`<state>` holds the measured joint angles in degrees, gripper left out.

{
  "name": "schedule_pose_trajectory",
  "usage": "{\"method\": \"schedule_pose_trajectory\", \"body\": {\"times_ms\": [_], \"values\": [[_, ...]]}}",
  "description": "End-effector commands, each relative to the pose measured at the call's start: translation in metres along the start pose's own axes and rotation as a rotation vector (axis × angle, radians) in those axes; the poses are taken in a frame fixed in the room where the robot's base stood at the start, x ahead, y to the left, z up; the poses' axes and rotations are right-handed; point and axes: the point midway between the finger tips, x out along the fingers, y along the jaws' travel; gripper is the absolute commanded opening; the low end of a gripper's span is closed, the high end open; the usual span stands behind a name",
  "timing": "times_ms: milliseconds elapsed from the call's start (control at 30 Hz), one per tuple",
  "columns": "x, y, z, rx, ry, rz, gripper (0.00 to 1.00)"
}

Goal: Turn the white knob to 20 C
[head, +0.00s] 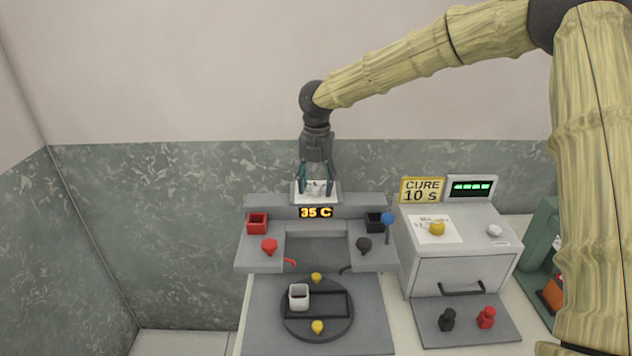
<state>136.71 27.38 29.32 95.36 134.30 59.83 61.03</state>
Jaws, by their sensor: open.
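The white knob (318,187) sits on a white dial plate (299,198) on top of the grey station. The display (316,212) just below it reads 35 C in orange. My gripper (316,187) is open and points down at the knob, with one finger on each side of it. The fingers partly cover the knob and the plate's marks, so I cannot read its pointer. I cannot tell whether the fingers touch the knob.
A round turntable (317,333) lies in front. A grey oven (458,268) with a CURE 10 s sign (422,190) stands at right.

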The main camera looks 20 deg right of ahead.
Motion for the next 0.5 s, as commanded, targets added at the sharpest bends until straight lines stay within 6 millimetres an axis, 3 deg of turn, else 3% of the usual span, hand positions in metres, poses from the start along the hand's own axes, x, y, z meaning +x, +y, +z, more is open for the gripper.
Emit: {"method": "schedule_pose_trajectory", "body": {"times_ms": [367, 500], "values": [[0.0040, 0.0001, -0.0001, 0.000, 0.000, 0.001, 0.49], [0.0039, 0.0001, -0.0001, 0.000, 0.000, 0.001, 0.24]]}}
